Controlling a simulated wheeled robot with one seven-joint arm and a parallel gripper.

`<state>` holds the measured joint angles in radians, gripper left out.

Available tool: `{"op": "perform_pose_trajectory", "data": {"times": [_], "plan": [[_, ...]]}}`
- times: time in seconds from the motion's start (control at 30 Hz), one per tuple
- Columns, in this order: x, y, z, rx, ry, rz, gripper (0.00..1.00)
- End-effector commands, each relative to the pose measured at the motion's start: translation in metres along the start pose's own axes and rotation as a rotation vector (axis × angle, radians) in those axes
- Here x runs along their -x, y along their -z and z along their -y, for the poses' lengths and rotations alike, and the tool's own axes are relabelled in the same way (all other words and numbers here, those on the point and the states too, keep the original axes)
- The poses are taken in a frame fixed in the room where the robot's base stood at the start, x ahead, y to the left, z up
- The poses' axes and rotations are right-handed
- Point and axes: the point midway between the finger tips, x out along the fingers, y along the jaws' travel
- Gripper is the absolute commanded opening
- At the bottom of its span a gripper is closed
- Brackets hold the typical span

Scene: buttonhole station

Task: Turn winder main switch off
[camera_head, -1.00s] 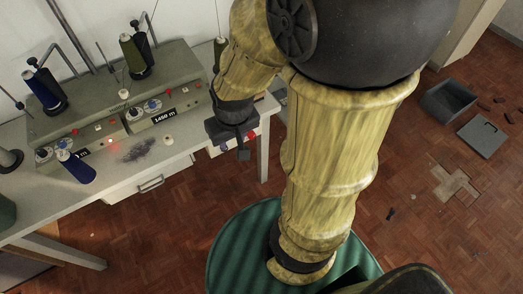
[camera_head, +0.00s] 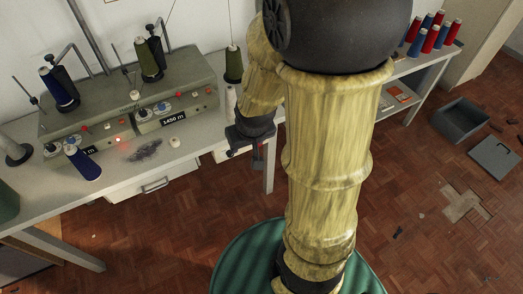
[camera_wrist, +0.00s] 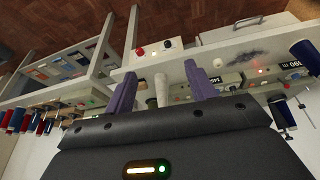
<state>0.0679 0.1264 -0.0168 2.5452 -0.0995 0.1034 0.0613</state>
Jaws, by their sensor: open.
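The winder (camera_head: 130,100) is a long grey machine on the white table, with dials, metre displays and a small red light glowing on its front. It also shows upside down at the right of the wrist view (camera_wrist: 232,84). A pale switch box (camera_wrist: 153,48) with a red knob (camera_wrist: 140,52) and a dark-centred round part sits at the table's front edge. I cannot read the switch's position. My gripper (camera_head: 246,157) is open and empty, and in the head view it largely hides the box. In the wrist view its purple fingers (camera_wrist: 160,69) are apart, with the box beyond them.
A white cone (camera_wrist: 162,90) shows between my fingers in the wrist view. A blue cone (camera_head: 82,162) and a dark thread tangle (camera_head: 146,151) lie near the winder. A shelf with red and blue spools (camera_head: 430,40) stands right. Floor holds a grey bin (camera_head: 461,120).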

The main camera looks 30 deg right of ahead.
Motion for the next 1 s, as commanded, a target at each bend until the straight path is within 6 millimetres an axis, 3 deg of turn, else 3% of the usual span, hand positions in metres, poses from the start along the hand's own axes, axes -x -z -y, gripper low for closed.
{"op": "perform_pose_trajectory", "data": {"times": [0.03,0.1,0.3,0.5,0.8,1.0], "plan": [[-0.036,0.0,-0.011,-0.019,-0.01,-0.032,0.56],[-0.069,0.008,-0.025,-0.039,-0.017,-0.096,0.56],[-0.154,0.022,-0.059,-0.092,0.004,-0.281,0.56],[-0.23,0.02,-0.084,-0.159,0.081,-0.463,0.56],[-0.321,-0.011,-0.111,-0.322,0.275,-0.733,0.56],[-0.362,-0.05,-0.128,-0.485,0.435,-0.918,0.56]]}}
